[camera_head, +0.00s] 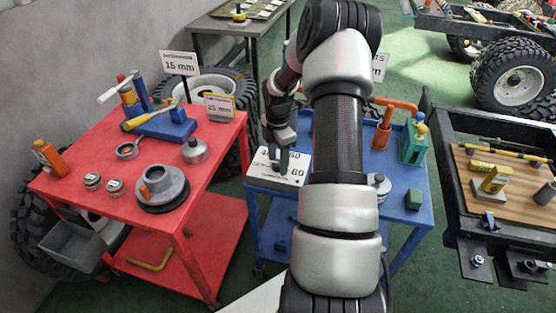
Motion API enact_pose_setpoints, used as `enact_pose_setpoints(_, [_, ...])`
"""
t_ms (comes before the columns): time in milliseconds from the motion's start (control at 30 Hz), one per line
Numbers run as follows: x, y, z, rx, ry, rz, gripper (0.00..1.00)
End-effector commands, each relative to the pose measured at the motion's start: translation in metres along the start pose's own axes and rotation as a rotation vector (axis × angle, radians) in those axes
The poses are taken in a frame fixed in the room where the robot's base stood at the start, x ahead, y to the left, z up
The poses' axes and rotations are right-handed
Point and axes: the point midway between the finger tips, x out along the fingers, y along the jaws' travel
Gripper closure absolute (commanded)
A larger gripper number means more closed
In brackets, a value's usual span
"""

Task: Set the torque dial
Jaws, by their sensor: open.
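The torque dial box (290,172) is a white block with printed numbers, one reading 80, on the near left of the blue cart. The dial knob on it is mostly hidden by my gripper. My gripper (279,166) points down at the left part of the box's top face. It is open, with its fingers at or just above the dial; I cannot tell whether they touch it. My arm runs up the middle of the view and covers much of the blue cart.
The blue cart (412,210) also holds an orange post (382,134), a green canister (412,144), grey discs (379,186) and a small green block (413,200). A red cart (222,143) with tools stands left. A wooden-topped chassis frame (520,200) is at right.

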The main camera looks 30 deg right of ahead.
Motion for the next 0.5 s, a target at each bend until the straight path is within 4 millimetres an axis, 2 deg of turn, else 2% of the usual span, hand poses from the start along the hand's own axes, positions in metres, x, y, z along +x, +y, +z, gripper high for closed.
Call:
enact_pose_setpoints(100, [-0.0003, 0.0000, 0.0001, 0.000, 0.000, 0.000, 0.50])
enact_pose_setpoints(133, [-0.0003, 0.0000, 0.0001, 0.000, 0.000, 0.000, 0.53])
enact_pose_setpoints(367, [-0.0005, 0.0001, 0.0001, 0.000, 0.000, 0.000, 0.91])
enact_pose_setpoints(500, [-0.0006, 0.0002, 0.0001, 0.005, 0.000, 0.001, 0.91])
